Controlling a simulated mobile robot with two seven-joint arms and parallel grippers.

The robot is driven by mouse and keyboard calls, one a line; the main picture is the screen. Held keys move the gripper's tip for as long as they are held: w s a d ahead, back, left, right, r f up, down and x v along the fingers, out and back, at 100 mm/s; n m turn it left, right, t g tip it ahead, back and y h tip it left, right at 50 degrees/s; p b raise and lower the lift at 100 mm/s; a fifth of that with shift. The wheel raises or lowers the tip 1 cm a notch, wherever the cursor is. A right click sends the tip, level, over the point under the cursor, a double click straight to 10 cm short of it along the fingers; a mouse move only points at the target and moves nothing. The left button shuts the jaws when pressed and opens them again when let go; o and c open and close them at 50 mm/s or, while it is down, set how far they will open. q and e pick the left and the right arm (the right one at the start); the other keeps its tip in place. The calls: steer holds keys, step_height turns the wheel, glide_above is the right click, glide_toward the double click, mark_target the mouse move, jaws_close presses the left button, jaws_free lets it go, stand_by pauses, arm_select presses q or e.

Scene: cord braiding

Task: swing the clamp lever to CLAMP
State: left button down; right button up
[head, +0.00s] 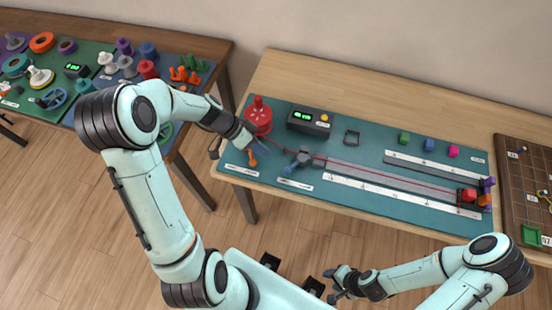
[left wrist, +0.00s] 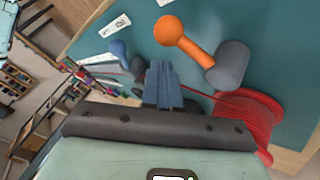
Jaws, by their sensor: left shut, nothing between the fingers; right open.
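An orange lever (head: 252,159) with a round knob stands at the left end of the teal mat, beside a red cord spool (head: 258,112). In the left wrist view the orange lever (left wrist: 184,38) reaches a dark grey cylinder (left wrist: 228,66). A blue lever (head: 289,169) with a grey body lies further right; the red cord passes there. The label print is too small to read, so I cannot tell which lever is marked CLAMP. My left gripper (head: 260,147) is shut and empty, close to the orange lever; its fingers (left wrist: 163,84) show no contact. My right gripper (head: 335,284) is open, off the table's front edge.
A dark box with a green display (head: 308,120) stands behind the levers. Small colored blocks (head: 428,145) stand at the back. A second table (head: 205,52) is at left.

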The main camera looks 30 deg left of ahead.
mark_target(295, 166)
arm_select(q)
steer(key=x, duration=0.3)
steer(key=shift+d, duration=0.35)
steer(key=shift+s+d+r+p, duration=0.2)
steer(key=shift+s+d+p, duration=0.05)
steer(key=shift+d, duration=0.25)
steer(key=shift+s+d+r+p, duration=0.2)
steer(key=shift+d, duration=0.3)
steer(key=shift+s+d, duration=0.1)
steer(key=shift+d, duration=0.4)
arm_select(e)
steer(key=shift+w+r, duration=0.6)
steer(key=shift+r, duration=0.15)
